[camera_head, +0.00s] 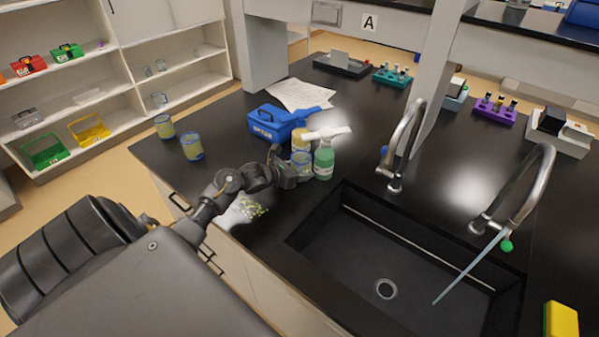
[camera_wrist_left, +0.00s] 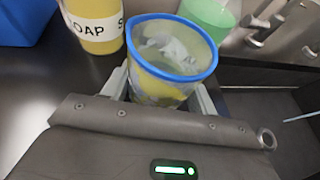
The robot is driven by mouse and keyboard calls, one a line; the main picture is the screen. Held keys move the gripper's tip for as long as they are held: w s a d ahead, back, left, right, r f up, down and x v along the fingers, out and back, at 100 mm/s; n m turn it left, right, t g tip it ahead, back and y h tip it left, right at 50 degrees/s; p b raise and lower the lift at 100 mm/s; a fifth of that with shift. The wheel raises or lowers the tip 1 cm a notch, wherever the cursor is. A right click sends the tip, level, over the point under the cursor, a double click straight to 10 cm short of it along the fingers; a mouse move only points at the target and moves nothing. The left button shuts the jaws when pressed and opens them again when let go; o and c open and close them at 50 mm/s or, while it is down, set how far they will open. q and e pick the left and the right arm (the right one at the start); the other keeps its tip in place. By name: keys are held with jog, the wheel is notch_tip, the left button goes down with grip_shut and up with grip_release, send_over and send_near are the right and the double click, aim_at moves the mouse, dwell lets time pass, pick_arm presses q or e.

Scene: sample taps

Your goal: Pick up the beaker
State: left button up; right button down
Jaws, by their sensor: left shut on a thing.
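A clear beaker with a blue rim (camera_wrist_left: 172,62) stands between the fingers of my left gripper (camera_wrist_left: 160,97) in the left wrist view. The fingers are shut on its sides, and something yellowish and pale shows through its wall. In the head view the left gripper (camera_head: 291,170) is at this beaker (camera_head: 303,161), beside the bottles, near the sink's back left corner. The gripper partly hides the beaker. I cannot tell if the beaker touches the counter. My right gripper is not in view.
A blue box (camera_head: 272,122) is behind. Two more blue-rimmed beakers (camera_head: 192,147) (camera_head: 164,127) stand at left. The sink (camera_head: 400,270) lies right, with two taps (camera_head: 408,135) (camera_head: 520,190).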

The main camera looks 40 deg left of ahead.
pick_arm(q)
jog(key=shift+r, duration=0.35)
jog(key=shift+s+r+b, duration=0.35)
jog(key=shift+r+b, duration=0.45)
jog(key=shift+b, duration=0.05)
jog(key=s+a+b, duration=0.1)
jog(key=s, duration=0.4)
jog(key=s+a+b, duration=0.1)
jog(key=s+b, duration=0.1)
jog(key=s, duration=0.3)
jog(key=s+a+b, duration=0.1)
jog(key=s, duration=0.4)
jog(key=shift+s+b, duration=0.35)
jog(key=shift+b, duration=0.05)
jog(key=shift+s+a+r, duration=0.1)
jog(key=shift+s+r, duration=0.1)
jog(key=shift+s, duration=0.45)
